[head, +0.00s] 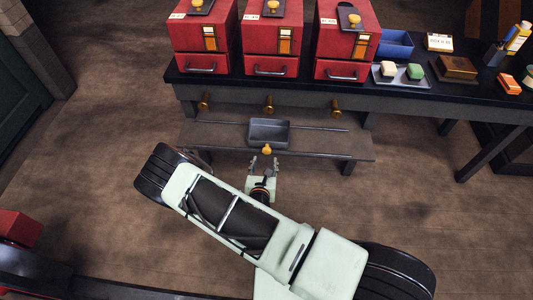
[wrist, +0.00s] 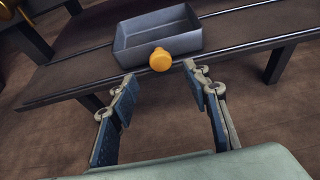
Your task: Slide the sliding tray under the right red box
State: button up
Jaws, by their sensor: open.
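The grey sliding tray (head: 268,131) stands on a rail on the low shelf, under the middle red box (head: 272,36). Its round yellow knob (head: 267,150) faces my gripper. In the wrist view the tray (wrist: 157,38) and its knob (wrist: 161,60) are at the top, and the tray is empty. My gripper (head: 264,162) is open, with its fingers pointing at the knob. In the wrist view the knob is just beyond the fingertips (wrist: 157,75), between their lines, and appears not to be held. The right red box (head: 345,38) stands on the bench to the right of the tray.
The rail (head: 325,128) runs left and right along the low shelf (head: 345,150), and is clear to the tray's right. A left red box (head: 203,36) also stands on the bench. Brass knobs (head: 336,106) project below the bench edge. A small plate (head: 400,78) holds two blocks.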

aim_at(267, 151)
jog(key=b+x, duration=0.1)
jog(key=x, duration=0.6)
jog(key=shift+w+f+b, duration=0.25)
jog(key=shift+w+b, duration=0.1)
jog(key=shift+b, duration=0.05)
jog(key=shift+c, duration=0.2)
grip_shut()
